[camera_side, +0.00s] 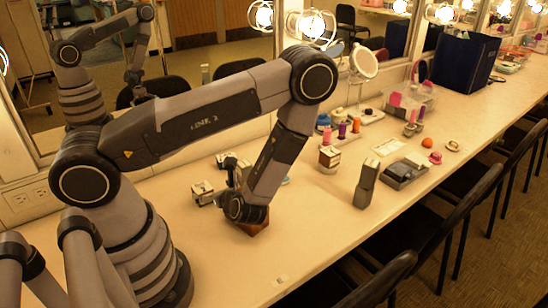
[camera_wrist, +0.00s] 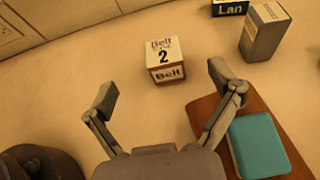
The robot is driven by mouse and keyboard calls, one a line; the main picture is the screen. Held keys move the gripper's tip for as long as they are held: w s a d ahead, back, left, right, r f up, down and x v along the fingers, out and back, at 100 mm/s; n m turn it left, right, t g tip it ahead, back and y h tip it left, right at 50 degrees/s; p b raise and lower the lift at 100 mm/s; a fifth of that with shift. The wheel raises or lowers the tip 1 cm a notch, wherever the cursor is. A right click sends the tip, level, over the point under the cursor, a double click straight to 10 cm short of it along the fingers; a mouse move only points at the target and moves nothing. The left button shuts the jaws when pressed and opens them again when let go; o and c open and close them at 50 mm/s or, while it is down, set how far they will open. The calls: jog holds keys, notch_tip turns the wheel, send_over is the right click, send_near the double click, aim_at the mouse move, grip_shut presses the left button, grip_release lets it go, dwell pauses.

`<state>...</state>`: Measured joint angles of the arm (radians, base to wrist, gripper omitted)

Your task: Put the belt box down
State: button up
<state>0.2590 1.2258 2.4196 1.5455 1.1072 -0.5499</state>
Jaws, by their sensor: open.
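The belt box (camera_wrist: 165,62) is a small white and tan cube marked "Belt" and "2". In the wrist view it sits on the pale counter, just ahead of my gripper (camera_wrist: 164,84). My gripper's two fingers are spread wide with nothing between them. The box stands beyond the fingertips and is not touched by them. In the side view my wrist is low over the counter, and I cannot tell for sure which small box there is the belt box.
A brown board (camera_wrist: 205,108) with a teal block (camera_wrist: 258,145) lies beside the right finger. A grey upright box (camera_wrist: 264,32) and a dark box marked "Lan" (camera_wrist: 229,8) stand farther off. A round mirror (camera_side: 363,62) and several small items line the counter. Chairs stand along its front.

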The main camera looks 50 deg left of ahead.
jog(key=d+r+n+g+h, duration=0.35)
jog(key=r+n, duration=0.65)
jog(key=r, duration=0.7)
jog(key=s+d+r+n+t+h, duration=0.4)
jog(key=r+h, duration=0.1)
jog(key=r, duration=0.3)
jog(key=s+d+r+n+t+h, duration=0.4)
jog(key=r+t+h, duration=0.1)
jog(key=r, duration=0.3)
jog(key=shift+d+r, duration=0.15)
jog(key=shift+r, duration=0.1)
